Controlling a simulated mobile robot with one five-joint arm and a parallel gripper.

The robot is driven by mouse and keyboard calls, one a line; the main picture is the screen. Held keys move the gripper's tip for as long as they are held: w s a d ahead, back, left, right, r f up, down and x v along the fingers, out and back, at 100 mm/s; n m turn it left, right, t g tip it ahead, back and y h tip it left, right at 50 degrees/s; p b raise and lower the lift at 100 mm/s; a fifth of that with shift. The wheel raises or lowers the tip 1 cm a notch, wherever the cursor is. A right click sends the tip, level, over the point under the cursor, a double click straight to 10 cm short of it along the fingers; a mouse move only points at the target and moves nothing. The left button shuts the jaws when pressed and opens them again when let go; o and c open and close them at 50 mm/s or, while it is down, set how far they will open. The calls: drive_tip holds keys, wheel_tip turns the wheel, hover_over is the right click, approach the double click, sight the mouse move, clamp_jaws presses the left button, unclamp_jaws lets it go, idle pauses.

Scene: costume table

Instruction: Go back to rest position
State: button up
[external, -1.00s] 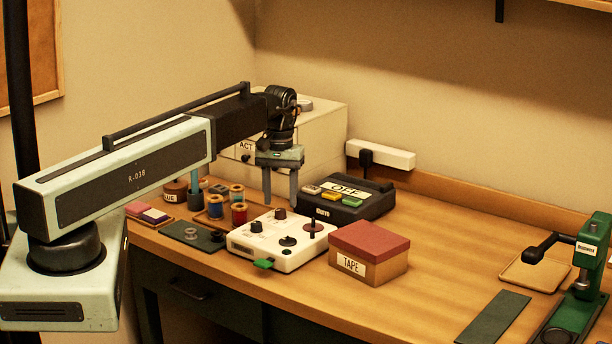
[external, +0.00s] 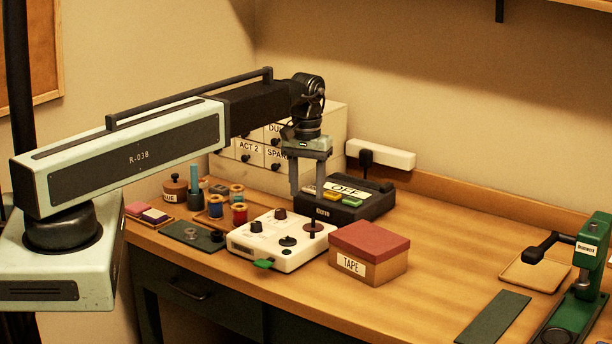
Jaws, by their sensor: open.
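My gripper (external: 306,188) points down in the external view, with its two grey fingers apart and nothing visible between them.
A red-lidded TAPE box (external: 368,254) stands right of the control box. Thread spools (external: 239,213), a glue pot (external: 175,189) and pads (external: 147,213) sit at the left. Labelled drawers (external: 255,152) stand behind. A green press (external: 585,265) is far right. The table between is mostly clear.

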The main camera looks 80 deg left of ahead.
drive_tip(key=w+d+m, duration=0.1)
drive_tip(key=w+d, duration=0.1)
drive_tip(key=d, duration=0.3)
drive_tip(key=w+d+f+m+b, duration=0.1)
drive_tip(key=w+d, duration=0.2)
drive_tip(key=d, duration=0.2)
drive_tip(key=w+d+f, duration=0.1)
drive_tip(key=w+d, duration=0.1)
drive_tip(key=d, duration=0.2)
drive_tip(key=shift+w+d+f+m+b, duration=0.2)
drive_tip(key=shift+d+m+b, duration=0.1)
drive_tip(key=shift+d+m, duration=0.1)
drive_tip(key=w+d+f+m+b, duration=0.2)
drive_tip(key=d+m, duration=0.1)
drive_tip(key=d, duration=1.2)
drive_tip(key=s+d+m, duration=0.3)
drive_tip(key=s+d, duration=0.1)
drive_tip(key=d, duration=0.4)
drive_tip(key=s+d+f+m+b, duration=0.1)
drive_tip(key=s+d+m, duration=0.2)
drive_tip(key=d, duration=0.6)
drive_tip(key=shift+s, duration=0.4)
drive_tip(key=shift+a, duration=0.1)
